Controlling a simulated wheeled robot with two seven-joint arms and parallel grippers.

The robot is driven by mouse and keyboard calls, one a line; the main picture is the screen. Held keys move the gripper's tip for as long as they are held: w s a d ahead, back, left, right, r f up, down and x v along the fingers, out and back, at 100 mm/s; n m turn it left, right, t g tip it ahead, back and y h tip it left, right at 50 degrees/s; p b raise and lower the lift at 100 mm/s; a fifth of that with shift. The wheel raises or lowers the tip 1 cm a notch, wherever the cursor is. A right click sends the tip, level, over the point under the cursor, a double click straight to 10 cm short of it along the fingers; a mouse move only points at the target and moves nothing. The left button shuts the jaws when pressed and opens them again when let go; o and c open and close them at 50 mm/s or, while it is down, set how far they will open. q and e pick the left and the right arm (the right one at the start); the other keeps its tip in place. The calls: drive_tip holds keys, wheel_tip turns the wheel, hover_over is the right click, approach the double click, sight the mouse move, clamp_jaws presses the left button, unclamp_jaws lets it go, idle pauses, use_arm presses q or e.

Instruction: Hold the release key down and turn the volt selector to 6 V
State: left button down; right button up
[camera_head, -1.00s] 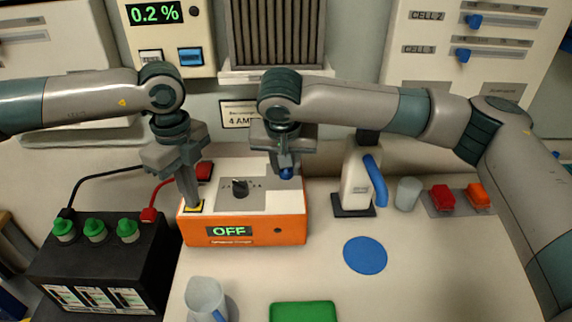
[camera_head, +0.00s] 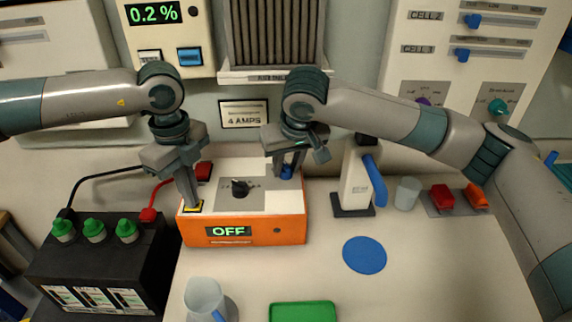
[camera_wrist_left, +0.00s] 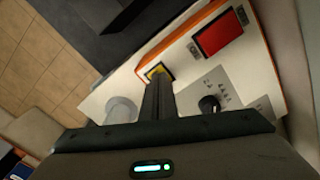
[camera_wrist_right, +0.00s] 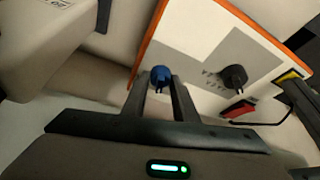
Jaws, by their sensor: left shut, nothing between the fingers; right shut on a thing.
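The charger (camera_head: 280,229) is an orange box with a white top and an OFF display. A yellow-edged key (camera_head: 194,206) sits at its front left corner; it also shows in the left wrist view (camera_wrist_left: 154,71). My left gripper (camera_head: 194,202) is shut and empty, its tips pointing down onto that key. A blue knob (camera_wrist_right: 160,74) stands on a grey panel at the back right of the top. My right gripper (camera_head: 287,172) is shut on this blue knob from above. A black knob (camera_head: 239,187) stands mid-top, free of both grippers. I cannot read the dial markings.
A red block (camera_head: 204,171) is at the charger's back left. A black battery (camera_head: 100,262) with green caps stands left. A blue-handled device (camera_head: 357,185) stands close right of the charger.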

drive_tip(key=shift+d+n+y, duration=0.1)
drive_tip(key=shift+n+y, duration=0.6)
drive_tip(key=shift+n, duration=1.3)
drive_tip(key=shift+g, duration=0.3)
